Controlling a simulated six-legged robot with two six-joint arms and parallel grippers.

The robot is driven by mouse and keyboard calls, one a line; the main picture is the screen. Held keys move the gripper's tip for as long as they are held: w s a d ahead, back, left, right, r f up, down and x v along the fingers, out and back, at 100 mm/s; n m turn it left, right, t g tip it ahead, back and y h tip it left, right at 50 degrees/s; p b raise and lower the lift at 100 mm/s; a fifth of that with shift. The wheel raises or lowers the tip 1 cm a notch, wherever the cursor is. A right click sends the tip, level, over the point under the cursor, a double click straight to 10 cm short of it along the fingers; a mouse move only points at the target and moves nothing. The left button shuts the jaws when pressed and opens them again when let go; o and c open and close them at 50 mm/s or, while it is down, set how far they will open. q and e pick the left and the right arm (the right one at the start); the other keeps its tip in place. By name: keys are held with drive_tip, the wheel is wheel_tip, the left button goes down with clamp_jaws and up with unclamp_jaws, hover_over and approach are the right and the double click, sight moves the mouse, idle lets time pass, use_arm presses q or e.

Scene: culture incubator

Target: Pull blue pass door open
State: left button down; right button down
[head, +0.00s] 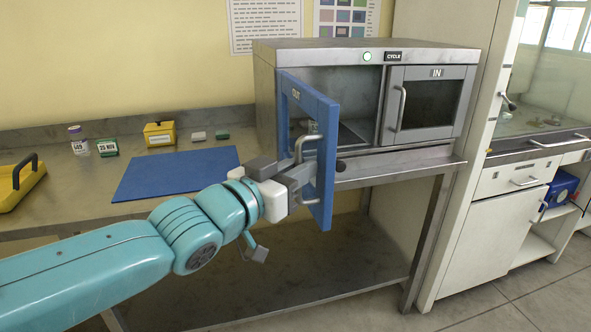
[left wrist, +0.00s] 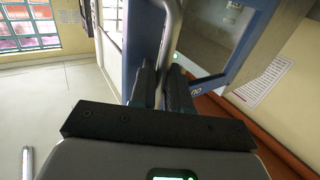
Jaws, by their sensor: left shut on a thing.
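The blue pass door (head: 326,150), marked OUT, stands swung open on the left side of the steel pass box (head: 365,50). It points out toward me, and the box opening behind it shows. My left gripper (head: 303,174) is shut on the door's upright metal handle (head: 298,150). In the left wrist view, the two dark fingers (left wrist: 162,85) are on either side of the handle bar (left wrist: 171,30), with the blue door (left wrist: 144,35) behind. My right gripper is in neither view.
A grey IN door (head: 430,105) beside the opening is closed. The steel bench (head: 60,205) holds a blue mat (head: 175,173), a yellow box (head: 159,133), small jars and boxes, and a yellow tray (head: 20,185). A white cabinet (head: 488,230) stands at right.

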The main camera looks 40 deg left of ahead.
use_arm(q)
drive_tip(key=shift+a+r, duration=0.1)
drive_tip(key=shift+r, duration=0.15)
drive_tip(key=c, duration=1.5)
unclamp_jaws()
drive_tip(key=shift+o, duration=0.9)
drive_tip(key=shift+w+a+f, duration=0.15)
drive_tip(key=shift+s+d, duration=0.2)
drive_tip(key=s+p, duration=0.3)
drive_tip(key=s, duration=0.4)
drive_tip(key=shift+s, duration=0.15)
